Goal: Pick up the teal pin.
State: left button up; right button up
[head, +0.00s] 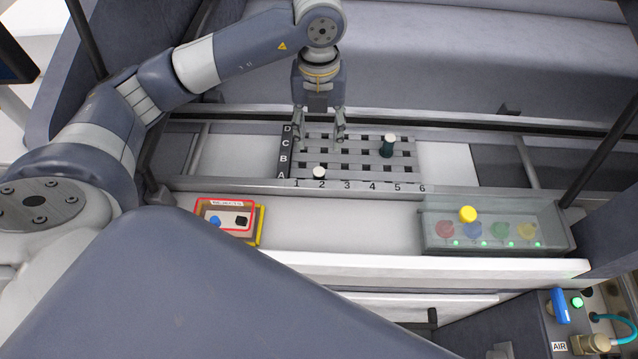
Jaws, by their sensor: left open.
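The teal pin (387,150) stands upright in the slotted grid plate (352,178), toward its right side near row C and column 5. It has a pale round top and a dark teal body. My left gripper (320,139) points down over the back left of the plate, left of the teal pin and apart from it. Its two fingers are spread with nothing visible between them. Another pin (319,173) with a pale top sits low at the front, near A2; its body colour is hidden. My right gripper does not show.
A small yellow-edged box (259,226) with a blue and a black piece lies front left. An AIR panel (559,330) is at lower right.

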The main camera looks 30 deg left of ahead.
pick_arm(q)
jog(key=f, duration=0.1)
jog(key=p, duration=0.1)
send_over(319, 171)
notch_tip(319, 171, down, 4)
jog(key=shift+w+a+f, duration=0.15)
jog(key=shift+f, duration=0.05)
jog(key=shift+f+p, duration=0.6)
jog(key=shift+p, duration=0.1)
jog(key=f, duration=0.1)
jog(key=f+p, duration=0.1)
jog(key=f, duration=0.1)
jog(key=shift+s+f, duration=0.2)
jog(key=shift+f, duration=0.05)
jog(key=shift+f+p, duration=0.3)
jog(key=shift+f, duration=0.1)
jog(key=shift+w+d, duration=0.1)
jog(key=shift+d, duration=0.1)
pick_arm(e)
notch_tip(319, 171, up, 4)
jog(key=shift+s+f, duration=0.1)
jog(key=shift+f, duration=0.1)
pick_arm(q)
jog(key=shift+c, duration=0.6)
grip_shut()
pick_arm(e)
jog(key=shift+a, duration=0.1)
